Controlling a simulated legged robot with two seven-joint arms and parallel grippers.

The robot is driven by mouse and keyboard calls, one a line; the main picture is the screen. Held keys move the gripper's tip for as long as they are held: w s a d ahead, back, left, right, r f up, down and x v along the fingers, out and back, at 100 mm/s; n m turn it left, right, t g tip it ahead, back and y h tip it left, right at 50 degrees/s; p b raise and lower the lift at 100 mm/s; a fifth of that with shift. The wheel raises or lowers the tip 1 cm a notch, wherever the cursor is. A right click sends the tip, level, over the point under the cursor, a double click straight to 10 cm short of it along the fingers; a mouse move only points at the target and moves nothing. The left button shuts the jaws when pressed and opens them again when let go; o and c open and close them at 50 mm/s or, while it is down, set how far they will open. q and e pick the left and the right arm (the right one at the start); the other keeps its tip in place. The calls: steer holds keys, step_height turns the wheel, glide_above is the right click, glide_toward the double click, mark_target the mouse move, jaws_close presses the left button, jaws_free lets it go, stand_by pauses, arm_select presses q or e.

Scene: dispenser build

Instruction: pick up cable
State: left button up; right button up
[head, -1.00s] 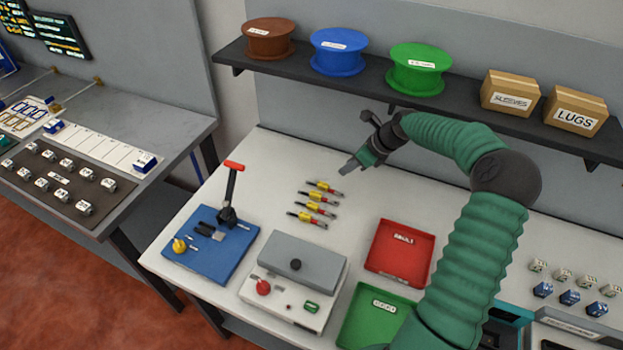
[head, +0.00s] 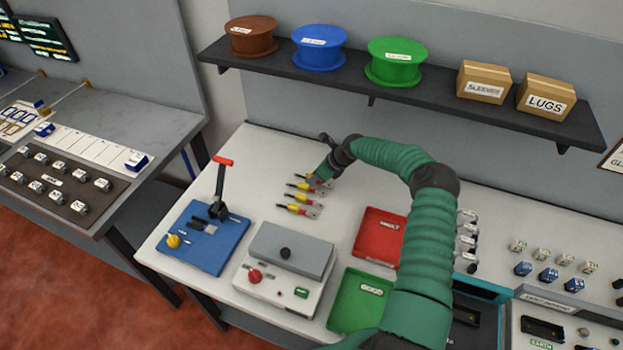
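Several short cables (head: 297,209) with yellow and red sleeves lie in a row on the white bench, in the middle of the head view. My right gripper (head: 317,181) is low at the right ends of the farthest cables and partly covers them. Its fingertips are too small and hidden to tell whether they are open or shut, or whether they touch a cable. My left gripper is not in view.
A blue crimp fixture (head: 205,250) with an upright red-handled lever and a grey-lidded box (head: 290,252) stand in front of the cables. A red tray (head: 377,238) and a green tray (head: 358,302) lie to the right. A shelf (head: 400,95) with spools and boxes overhangs behind.

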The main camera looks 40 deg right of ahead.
steer(key=shift+w, duration=0.1)
steer(key=shift+c, duration=1.3)
jaws_close()
